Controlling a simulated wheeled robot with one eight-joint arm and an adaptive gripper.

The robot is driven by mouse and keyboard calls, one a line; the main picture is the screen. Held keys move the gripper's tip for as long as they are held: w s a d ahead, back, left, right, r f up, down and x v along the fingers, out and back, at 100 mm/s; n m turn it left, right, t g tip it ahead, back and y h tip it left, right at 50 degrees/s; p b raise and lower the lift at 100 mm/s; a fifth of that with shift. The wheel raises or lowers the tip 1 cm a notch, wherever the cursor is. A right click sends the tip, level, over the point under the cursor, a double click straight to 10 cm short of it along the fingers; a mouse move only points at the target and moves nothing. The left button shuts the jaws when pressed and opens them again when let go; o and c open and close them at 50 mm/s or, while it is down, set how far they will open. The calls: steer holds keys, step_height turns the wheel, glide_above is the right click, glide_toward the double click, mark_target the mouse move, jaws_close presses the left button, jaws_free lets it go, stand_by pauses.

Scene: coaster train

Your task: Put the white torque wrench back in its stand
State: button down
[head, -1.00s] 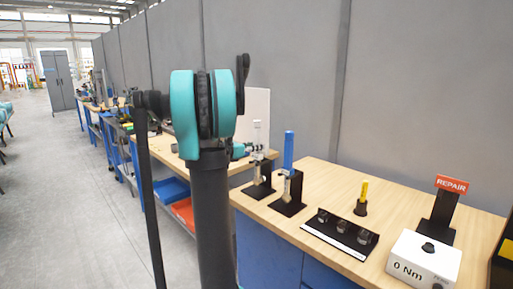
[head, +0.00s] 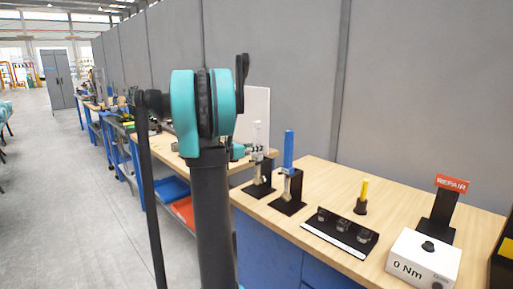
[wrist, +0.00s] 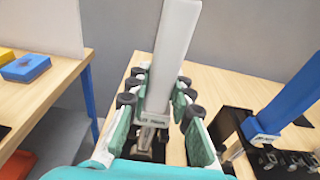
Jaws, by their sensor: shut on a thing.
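The white torque wrench (wrist: 174,55) stands nearly upright in the wrist view, its handle between the fingers of my gripper (wrist: 158,105). The gripper is shut on it. In the head view the wrench (head: 258,136) is upright at the black stand (head: 260,190) near the bench's left end. I cannot tell whether it sits in the stand or is held just above it. My gripper (head: 241,151) reaches it from the left, mostly hidden behind my arm. The wrench's lower end is largely hidden in the wrist view.
A blue torque wrench (head: 289,150) stands in its own black stand (head: 288,206) close on the right. A black socket tray (head: 340,232), a yellow-handled tool (head: 363,192), a 0 Nm tester (head: 423,262) and a REPAIR sign (head: 452,184) are farther right. A grey wall panel stands behind.

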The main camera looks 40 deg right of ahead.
steer(key=shift+f, duration=0.25)
steer(key=c, duration=1.3)
jaws_free()
steer(key=shift+a, duration=0.1)
steer(key=a+r, duration=0.1)
steer(key=a, duration=1.1)
steer(key=s+a+f+m+t+y, duration=0.1)
steer(key=s+a+f+m+y, duration=0.4)
steer(key=a+f, duration=0.4)
steer(key=s+a+f+m+t+y, duration=0.1)
steer(key=s+a+f+m+y, duration=0.5)
steer(key=a, duration=0.8)
steer(key=s+a+f+m+t+y, duration=0.1)
steer(key=s+a+f+m+y, duration=0.4)
steer(key=a+f, duration=0.7)
steer(key=shift+s+f+m+y, duration=0.15)
steer(key=shift+s+m+y, duration=0.15)
steer(key=shift+s+m, duration=1.3)
